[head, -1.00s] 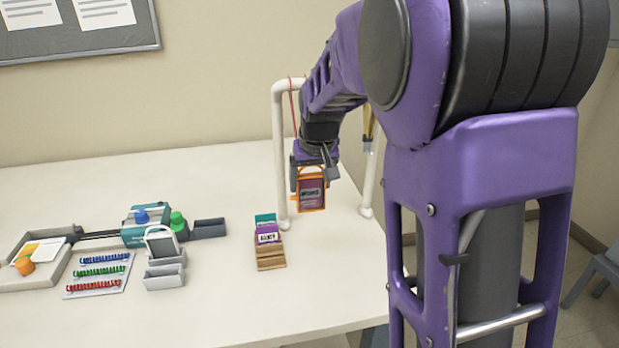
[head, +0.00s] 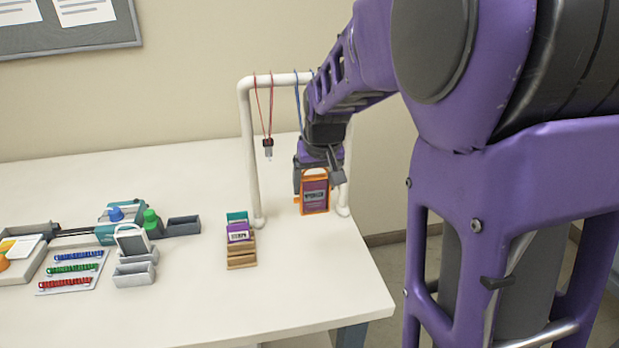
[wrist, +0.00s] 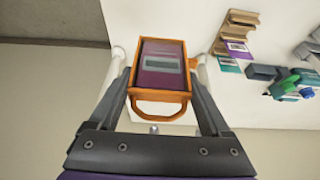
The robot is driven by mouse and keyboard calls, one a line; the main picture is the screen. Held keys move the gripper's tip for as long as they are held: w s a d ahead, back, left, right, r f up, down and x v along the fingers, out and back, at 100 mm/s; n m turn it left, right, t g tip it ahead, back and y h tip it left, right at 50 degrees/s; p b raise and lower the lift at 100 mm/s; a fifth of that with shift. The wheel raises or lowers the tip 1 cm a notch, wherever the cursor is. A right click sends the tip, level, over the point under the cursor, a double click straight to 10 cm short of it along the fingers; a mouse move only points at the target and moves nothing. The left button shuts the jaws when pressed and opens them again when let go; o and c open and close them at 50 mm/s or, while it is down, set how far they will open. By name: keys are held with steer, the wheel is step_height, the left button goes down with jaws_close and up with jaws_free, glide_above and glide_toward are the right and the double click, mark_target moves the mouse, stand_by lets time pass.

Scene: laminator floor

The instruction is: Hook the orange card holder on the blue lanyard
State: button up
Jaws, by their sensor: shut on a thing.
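The orange card holder (head: 314,193) with a purple card is in my gripper (head: 315,165), in front of the right part of the white rack (head: 252,150). In the wrist view, both fingers of my gripper (wrist: 160,90) close on the sides of the orange card holder (wrist: 160,108), and its loop handle points toward the palm. The blue lanyard (head: 297,98) hangs from the rack's top bar, just left of my wrist. Its lower end is hidden behind my arm. A red lanyard (head: 270,110) with a dark clip hangs further left.
A wooden card stand (head: 241,258) with a teal and a purple card stands left of the rack. The table's front right is clear.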

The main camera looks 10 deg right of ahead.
steer(key=w+f+p, duration=0.1)
steer(key=w+p, duration=0.1)
steer(key=w, duration=0.7)
steer(key=shift+w+f, duration=0.15)
steer(key=shift+w, duration=0.05)
stand_by(0.7)
stand_by(0.5)
steer(key=o, duration=1.2)
steer(key=shift+c, duration=0.2)
